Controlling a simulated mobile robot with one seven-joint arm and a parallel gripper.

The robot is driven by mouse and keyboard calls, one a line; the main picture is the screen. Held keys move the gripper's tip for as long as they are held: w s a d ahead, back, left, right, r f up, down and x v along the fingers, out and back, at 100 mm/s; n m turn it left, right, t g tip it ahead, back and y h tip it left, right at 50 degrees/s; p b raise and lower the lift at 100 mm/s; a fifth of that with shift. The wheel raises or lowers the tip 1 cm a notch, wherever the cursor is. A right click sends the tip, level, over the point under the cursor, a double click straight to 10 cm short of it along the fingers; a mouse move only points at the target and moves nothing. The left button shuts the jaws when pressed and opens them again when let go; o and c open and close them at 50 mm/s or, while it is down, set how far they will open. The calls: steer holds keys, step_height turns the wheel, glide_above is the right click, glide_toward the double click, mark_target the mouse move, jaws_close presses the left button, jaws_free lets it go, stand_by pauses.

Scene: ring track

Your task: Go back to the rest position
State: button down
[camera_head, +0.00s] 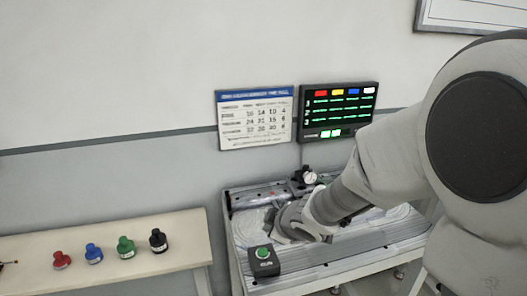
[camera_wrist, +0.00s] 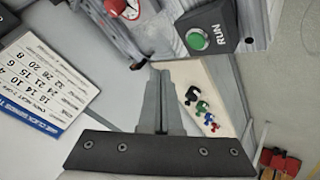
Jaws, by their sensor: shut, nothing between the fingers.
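My gripper (camera_wrist: 156,76) shows in the wrist view with its two fingers together and nothing between them. In the head view my arm reaches in from the right, over the grey workbench (camera_head: 330,274). Its end is low over the bench, behind the box with the green button (camera_head: 263,257); the fingertips are hard to make out there. In the wrist view the box, marked RUN, shows with its green button (camera_wrist: 197,39) beyond the fingertips and to the right. I cannot tell the exact gap between the fingers and the bench.
A pale table (camera_head: 171,235) at left bears a red (camera_head: 61,260), a blue (camera_head: 93,253), a green (camera_head: 126,247) and a black piece (camera_head: 158,241). A gauge (camera_head: 310,177) stands at the bench's back. A printed chart (camera_head: 255,118) and a lit display (camera_head: 339,108) are behind.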

steer(key=s+d+r+m+h+p, duration=0.1)
steer(key=s+d+r+m+h, duration=0.5)
steer(key=d+r, duration=0.45)
steer(key=s+d+r+m+g+y, duration=0.1)
steer(key=s+m, duration=0.3)
steer(key=s, duration=0.5)
steer(key=s+d+r+m+g+y+p, duration=0.1)
steer(key=s+m, duration=0.3)
steer(key=s, duration=0.5)
steer(key=shift+r+g, duration=0.4)
steer(key=shift+r, duration=0.35)
steer(key=c, duration=1.5)
jaws_free()
steer(key=shift+c, duration=0.2)
